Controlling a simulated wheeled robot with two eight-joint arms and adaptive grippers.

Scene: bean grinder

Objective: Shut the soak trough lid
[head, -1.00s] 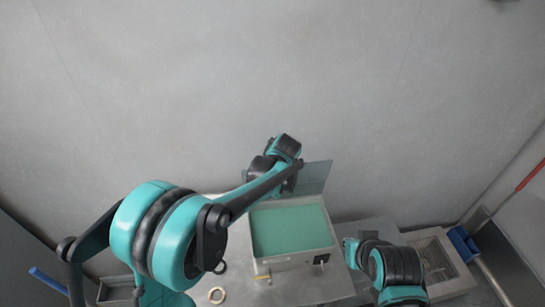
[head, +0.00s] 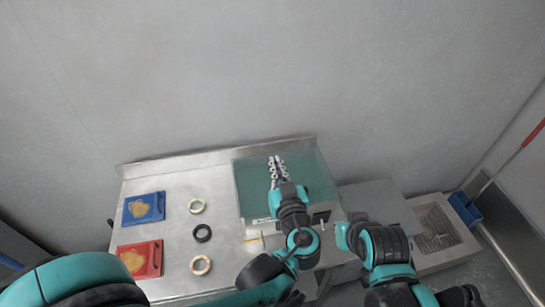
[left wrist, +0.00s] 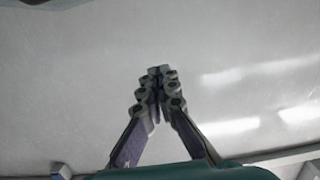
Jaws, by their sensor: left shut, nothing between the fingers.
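The soak trough (head: 251,238) is a pale box at the right part of the metal table in the head view. Its bluish see-through lid (head: 307,172) shows above and behind the box's front; its exact tilt is hard to tell. My left gripper (head: 277,160) reaches over the lid, fingertips together and empty, pointing toward its back edge. It also shows in the left wrist view (left wrist: 158,72), fingers meeting in front of a pale, shiny surface. Whether they touch the lid is unclear. My right arm is right of the trough; its fingers cannot be made out.
A floor grate (head: 436,229) and blue dustpan (head: 465,208) are at right.

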